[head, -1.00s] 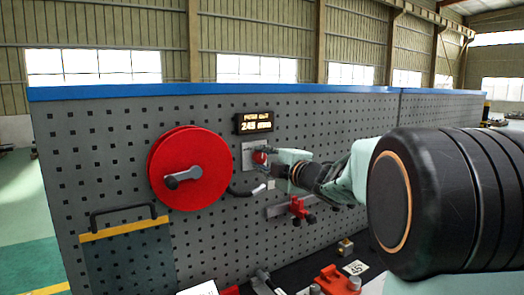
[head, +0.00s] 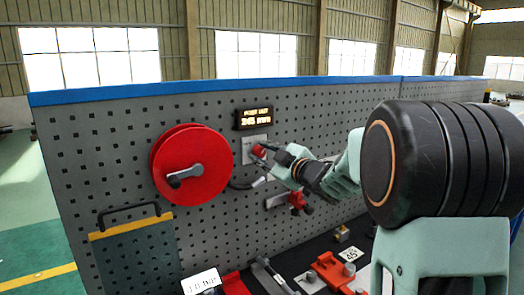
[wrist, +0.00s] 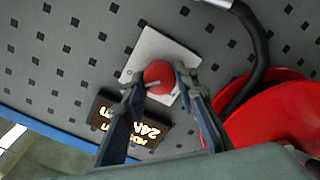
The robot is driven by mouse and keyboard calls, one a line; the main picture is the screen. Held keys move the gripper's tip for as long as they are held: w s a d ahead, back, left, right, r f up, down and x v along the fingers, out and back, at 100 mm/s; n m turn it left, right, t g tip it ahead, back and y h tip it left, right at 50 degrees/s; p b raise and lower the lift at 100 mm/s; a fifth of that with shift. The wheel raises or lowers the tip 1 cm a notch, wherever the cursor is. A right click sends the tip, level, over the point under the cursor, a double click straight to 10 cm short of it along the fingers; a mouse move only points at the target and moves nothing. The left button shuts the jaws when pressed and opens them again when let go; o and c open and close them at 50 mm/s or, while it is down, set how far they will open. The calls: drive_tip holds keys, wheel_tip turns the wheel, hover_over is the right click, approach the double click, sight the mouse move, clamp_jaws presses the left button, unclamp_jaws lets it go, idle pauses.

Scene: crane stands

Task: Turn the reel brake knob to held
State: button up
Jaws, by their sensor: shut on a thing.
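The reel brake knob is a small round red knob (wrist: 159,77) with a pale pointer line, on a light grey plate (wrist: 172,48) fixed to the pegboard. It also shows in the head view (head: 258,151), partly hidden by my gripper. My gripper (wrist: 158,82) is shut on the knob, one finger on each side of it. In the wrist view the pointer line lies roughly level, toward the left finger. Any markings on the plate are too small to read.
A red reel (head: 215,172) with a grey crank is left of the knob. A lit display (head: 254,118) sits just above the plate. A dark hose (wrist: 258,60) runs close by. A red clamp (head: 297,200) is below right. Tools lie on the bench below.

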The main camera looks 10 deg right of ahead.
idle(0.4)
drive_tip(key=o, duration=1.1)
drive_tip(key=shift+o, duration=0.2)
drive_tip(key=v, duration=1.2)
drive_tip(key=shift+a, duration=0.1)
